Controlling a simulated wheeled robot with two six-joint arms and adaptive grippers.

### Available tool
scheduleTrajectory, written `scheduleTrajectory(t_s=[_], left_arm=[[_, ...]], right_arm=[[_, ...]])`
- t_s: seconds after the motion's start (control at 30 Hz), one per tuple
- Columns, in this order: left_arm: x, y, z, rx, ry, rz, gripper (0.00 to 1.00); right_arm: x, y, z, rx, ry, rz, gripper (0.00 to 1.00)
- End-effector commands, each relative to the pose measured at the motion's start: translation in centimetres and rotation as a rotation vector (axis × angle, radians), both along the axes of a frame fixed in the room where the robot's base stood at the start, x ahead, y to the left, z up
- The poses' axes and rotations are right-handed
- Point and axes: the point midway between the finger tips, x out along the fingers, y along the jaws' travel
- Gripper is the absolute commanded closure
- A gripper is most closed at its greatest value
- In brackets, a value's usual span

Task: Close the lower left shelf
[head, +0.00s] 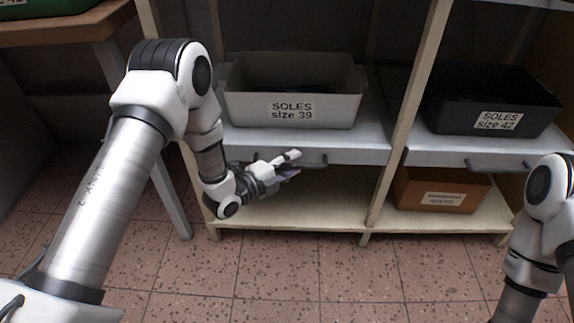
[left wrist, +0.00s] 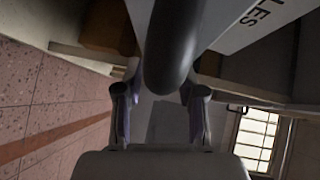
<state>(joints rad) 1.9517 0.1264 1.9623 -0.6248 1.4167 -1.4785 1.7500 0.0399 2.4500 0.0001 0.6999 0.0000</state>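The lower left shelf (head: 355,154) is a grey pull-out board with a dark bar handle (head: 316,161) on its front edge. It carries a grey bin (head: 240,108) labelled "SOLES size 39". My left gripper (head: 293,164) is at the left part of this handle, its fingers apart. In the left wrist view the dark handle (left wrist: 170,60) runs toward the space between the two spread fingertips (left wrist: 160,95), with gaps at both sides. Whether a finger touches it, I cannot tell. My right arm shows at the right edge; its gripper is out of view.
The neighbouring right shelf (head: 450,158) holds a black bin (head: 460,115) labelled "SOLES size 42". A brown box (head: 415,192) stands on the bottom board below it. A wooden post (head: 400,130) divides the two bays. A wooden table (head: 60,32) is at the far left. The tiled floor in front is clear.

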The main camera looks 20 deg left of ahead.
Motion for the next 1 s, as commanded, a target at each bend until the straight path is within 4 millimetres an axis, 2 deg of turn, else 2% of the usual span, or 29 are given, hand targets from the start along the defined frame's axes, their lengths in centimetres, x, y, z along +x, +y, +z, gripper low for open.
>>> scheduleTrajectory(t_s=[0.17,0.4,0.53,0.7,1.0], left_arm=[[-1.9,1.2,0.3,-0.002,0.003,0.003,0.61],[-7.2,4.3,1.1,-0.005,0.003,0.007,0.61],[-9.2,5.4,1.5,-0.004,0.001,0.006,0.61],[-10.2,5.8,1.7,-0.001,-0.002,0.001,0.61],[-10.2,5.8,1.6,0.000,-0.001,0.000,0.61]], right_arm=[[0.0,0.0,0.0,0.000,0.000,0.000,0.43],[0.0,0.0,0.0,0.000,0.000,0.000,0.43],[0.0,0.0,0.0,0.000,0.000,0.000,0.43],[0.0,0.0,0.0,0.000,0.000,0.000,0.43],[0.0,0.0,0.0,0.000,0.000,0.000,0.43]])
